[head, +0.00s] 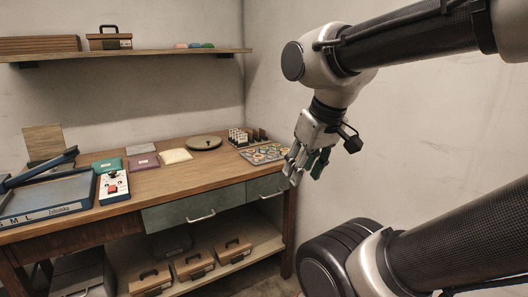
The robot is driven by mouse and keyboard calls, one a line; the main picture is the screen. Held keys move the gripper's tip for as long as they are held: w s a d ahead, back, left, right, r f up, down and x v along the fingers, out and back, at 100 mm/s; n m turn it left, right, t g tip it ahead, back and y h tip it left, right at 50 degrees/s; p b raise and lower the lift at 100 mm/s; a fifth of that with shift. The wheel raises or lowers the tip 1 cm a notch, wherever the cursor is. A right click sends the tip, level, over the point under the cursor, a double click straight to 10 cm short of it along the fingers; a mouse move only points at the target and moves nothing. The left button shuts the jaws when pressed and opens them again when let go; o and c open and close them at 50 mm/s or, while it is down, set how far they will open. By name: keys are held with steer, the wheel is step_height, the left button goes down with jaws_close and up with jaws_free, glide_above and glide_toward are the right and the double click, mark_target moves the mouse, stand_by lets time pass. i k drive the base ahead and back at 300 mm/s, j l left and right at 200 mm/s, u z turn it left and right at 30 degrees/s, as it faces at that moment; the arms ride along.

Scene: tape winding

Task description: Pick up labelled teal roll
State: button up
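My gripper (306,174) hangs at the end of my arm, to the right of the table's right end and in front of the wall. Its fingers point down and look spread apart, with nothing clearly seen between them. A tray (243,151) of small coloured rolls (266,153) lies at the table's back right, to the left of the gripper. The rolls are too small here to tell which is teal or carries a label. The gripper is apart from the tray, and its fingers pass close to the tray's right edge in this view.
The wooden table (165,185) holds a round disc (204,142), a rack of small upright pieces (246,136), flat packets (142,162), a button box (113,186) and a blue-framed board (45,200). A shelf (130,53) hangs above. Toolboxes (193,264) stand below.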

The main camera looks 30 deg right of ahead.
mark_target(263, 150)
steer(key=i, duration=0.8)
steer(key=i+l, duration=0.2)
steer(key=l, duration=0.15)
steer(key=i+l, duration=0.2)
steer(key=l, duration=0.15)
steer(key=i+l, duration=0.2)
steer(key=l, duration=0.2)
steer(key=z, duration=0.05)
